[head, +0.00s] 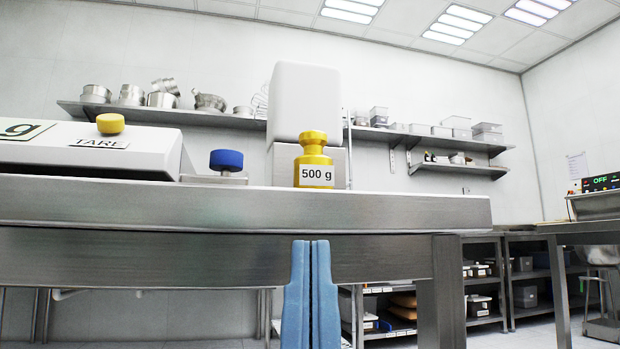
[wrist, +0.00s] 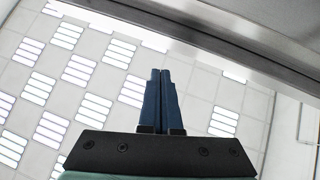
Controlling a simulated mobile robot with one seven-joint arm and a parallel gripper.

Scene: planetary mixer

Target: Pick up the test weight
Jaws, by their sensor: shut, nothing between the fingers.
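The test weight (head: 314,162) is a yellow knobbed weight labelled "500 g". It stands upright near the front edge of the steel table (head: 380,207) in the head view. My gripper (head: 310,243) shows as two blue fingers pressed together, pointing up, below the weight and in front of the table's front face. It is shut and empty, apart from the weight. In the wrist view my gripper (wrist: 160,72) points toward the table's edge (wrist: 225,55), with ceiling lights behind. The weight is not in the wrist view.
Left of the weight are a blue knob (head: 226,160) and a scale panel (head: 85,150) with a yellow TARE button (head: 110,123). A white and grey machine (head: 303,100) stands behind the weight. The tabletop right of the weight is clear. A table leg (head: 441,295) stands right of my gripper.

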